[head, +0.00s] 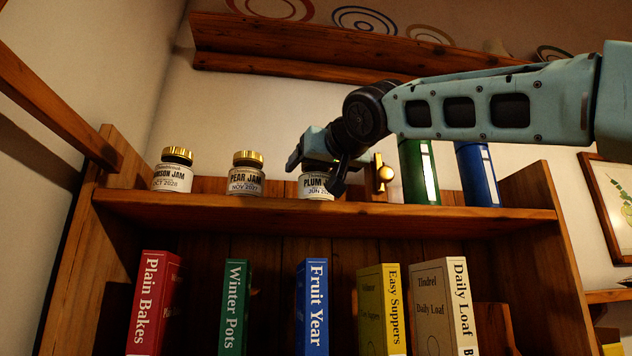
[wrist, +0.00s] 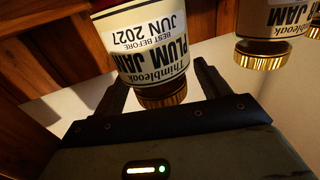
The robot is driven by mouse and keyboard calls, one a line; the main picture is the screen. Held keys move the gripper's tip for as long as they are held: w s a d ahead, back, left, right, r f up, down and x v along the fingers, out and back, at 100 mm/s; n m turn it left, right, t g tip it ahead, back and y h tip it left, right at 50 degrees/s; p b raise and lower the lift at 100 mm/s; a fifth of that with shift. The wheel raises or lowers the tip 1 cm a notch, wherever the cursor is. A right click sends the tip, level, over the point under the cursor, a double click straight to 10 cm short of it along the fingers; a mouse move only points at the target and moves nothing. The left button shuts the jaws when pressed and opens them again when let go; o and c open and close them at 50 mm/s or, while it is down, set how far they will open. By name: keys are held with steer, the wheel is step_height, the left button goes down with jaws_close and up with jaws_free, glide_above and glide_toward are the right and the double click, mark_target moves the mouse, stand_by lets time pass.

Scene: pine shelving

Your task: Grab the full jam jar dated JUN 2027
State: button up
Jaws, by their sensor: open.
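The plum jam jar (head: 316,186), labelled JUN 2027, stands on the top shelf board, partly hidden by my gripper in the head view. In the wrist view the plum jam jar (wrist: 150,45) appears upside down, with its gold lid towards me; the label hides how full it is. My gripper (head: 317,174) is open at the jar's upper part. In the wrist view my gripper (wrist: 162,80) has one finger on each side near the lid; contact cannot be told. The pear jam jar (head: 246,175), NOV 2027, and the damson jam jar (head: 174,172), OCT 2028, stand to the left.
A brass-coloured knob-like object (head: 384,174) stands just right of the plum jar. A green binder (head: 419,172) and a blue binder (head: 477,174) stand further right. Books line the shelf below, including Fruit Year (head: 312,305). A wooden ledge (head: 290,50) runs above.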

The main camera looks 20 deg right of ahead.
steer(key=c, duration=1.3)
steer(key=shift+r, duration=0.15)
